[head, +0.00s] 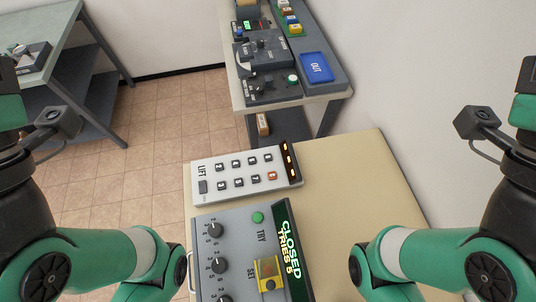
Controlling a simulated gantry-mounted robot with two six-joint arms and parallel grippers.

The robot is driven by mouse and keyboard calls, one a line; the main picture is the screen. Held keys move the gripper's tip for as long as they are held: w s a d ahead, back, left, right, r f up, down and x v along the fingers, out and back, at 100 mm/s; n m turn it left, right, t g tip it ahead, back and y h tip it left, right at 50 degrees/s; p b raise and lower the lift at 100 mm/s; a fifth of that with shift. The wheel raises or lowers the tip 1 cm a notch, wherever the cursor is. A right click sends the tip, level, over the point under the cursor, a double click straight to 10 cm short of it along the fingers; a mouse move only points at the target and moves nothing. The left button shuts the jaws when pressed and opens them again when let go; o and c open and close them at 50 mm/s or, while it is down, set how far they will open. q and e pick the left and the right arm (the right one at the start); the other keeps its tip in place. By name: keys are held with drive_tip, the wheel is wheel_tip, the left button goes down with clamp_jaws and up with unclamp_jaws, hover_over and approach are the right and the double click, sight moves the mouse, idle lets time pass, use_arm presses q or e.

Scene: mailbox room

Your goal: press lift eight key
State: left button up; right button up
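The lift panel (245,176) is a white box on the beige table, turned sideways, with the word LIFT at its left end. It has two rows of small dark keys (237,182), one orange key (272,175) and a larger grey key (203,187). A dark strip with orange marks (290,161) runs along its right end. The key numbers are too small to read, so I cannot tell which is eight. My two green and black arms come in from the lower left and right. Both grippers are out of view, and no arm part shows over the panel.
A grey dial box (238,222) with a green button (258,217), yellow part (268,272) and a display reading "CLOSED TRIES 5" (288,250) sits in front of the panel. Bare tabletop (360,180) lies to the right. Behind are a device bench with a blue tray (316,67) and a grey table (58,45).

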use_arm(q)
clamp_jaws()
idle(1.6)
